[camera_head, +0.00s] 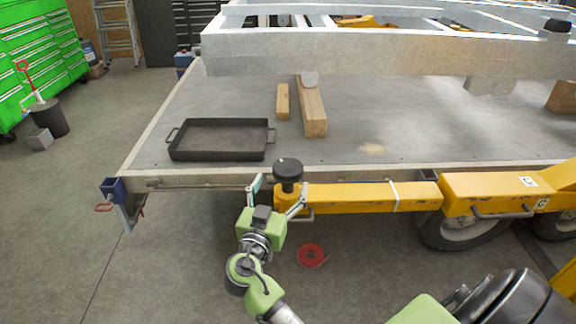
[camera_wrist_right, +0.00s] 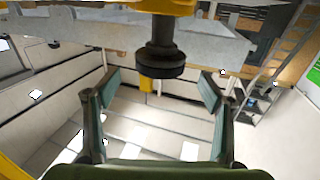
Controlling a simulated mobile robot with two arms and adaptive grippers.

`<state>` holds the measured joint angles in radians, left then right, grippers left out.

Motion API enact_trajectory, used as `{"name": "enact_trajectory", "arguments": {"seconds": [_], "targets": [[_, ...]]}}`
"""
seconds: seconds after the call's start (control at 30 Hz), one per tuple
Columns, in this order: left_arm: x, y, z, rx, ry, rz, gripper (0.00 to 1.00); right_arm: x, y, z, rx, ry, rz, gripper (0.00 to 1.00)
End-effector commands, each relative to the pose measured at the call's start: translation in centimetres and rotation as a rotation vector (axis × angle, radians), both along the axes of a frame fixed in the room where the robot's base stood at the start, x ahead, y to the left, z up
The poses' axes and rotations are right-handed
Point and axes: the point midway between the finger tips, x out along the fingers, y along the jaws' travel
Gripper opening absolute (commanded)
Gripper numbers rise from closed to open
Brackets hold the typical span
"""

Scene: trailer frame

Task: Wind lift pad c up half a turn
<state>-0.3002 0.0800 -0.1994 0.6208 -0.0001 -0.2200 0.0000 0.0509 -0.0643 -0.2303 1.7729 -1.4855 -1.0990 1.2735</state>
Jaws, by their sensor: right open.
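The lift pad (camera_head: 288,170) is a black round disc on a short dark stem. It stands upright at the left end of a yellow lift arm (camera_head: 350,197), whose right-hand part bears labels with the letter C. My right gripper (camera_head: 278,193) is open at that end, its two fingers spread to either side below the disc in the head view. The right wrist view shows the black disc and stem (camera_wrist_right: 161,62) ahead of and between the open fingertips (camera_wrist_right: 157,82). I see no contact between finger and pad. My left gripper is not in view.
A grey trailer frame (camera_head: 400,55) is above the lift platform (camera_head: 210,100). A dark tray (camera_head: 218,153) and wooden blocks (camera_head: 312,110) lie on the platform. A red round object (camera_head: 312,255) is on the floor. Wheels (camera_head: 460,232) stand under the yellow arm.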

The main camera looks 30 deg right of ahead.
Motion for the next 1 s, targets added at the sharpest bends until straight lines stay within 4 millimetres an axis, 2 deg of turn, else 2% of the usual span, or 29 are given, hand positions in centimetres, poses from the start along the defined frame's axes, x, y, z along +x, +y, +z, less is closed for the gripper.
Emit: {"name": "enact_trajectory", "arguments": {"seconds": [0.1,0.3,0.5,0.77,0.8,0.93,1.0], "targets": [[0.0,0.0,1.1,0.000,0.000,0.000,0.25,1.7,-2.0,0.4,-0.003,0.001,-0.001,0.75],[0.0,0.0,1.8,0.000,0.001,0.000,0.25,3.8,-4.4,0.2,-0.003,0.002,0.000,0.75],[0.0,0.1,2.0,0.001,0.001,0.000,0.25,4.6,-5.3,0.0,0.000,0.001,0.002,0.75],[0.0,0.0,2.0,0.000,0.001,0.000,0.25,4.7,-5.4,-0.1,0.000,0.001,0.002,0.75],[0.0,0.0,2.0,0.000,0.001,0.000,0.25,4.7,-5.4,-0.1,0.000,0.001,0.002,0.70],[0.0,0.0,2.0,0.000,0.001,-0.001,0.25,4.7,-5.4,-0.1,0.000,0.001,0.002,0.36],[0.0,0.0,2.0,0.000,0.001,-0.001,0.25,4.7,-5.4,-0.1,0.000,0.001,0.002,0.35]]}}
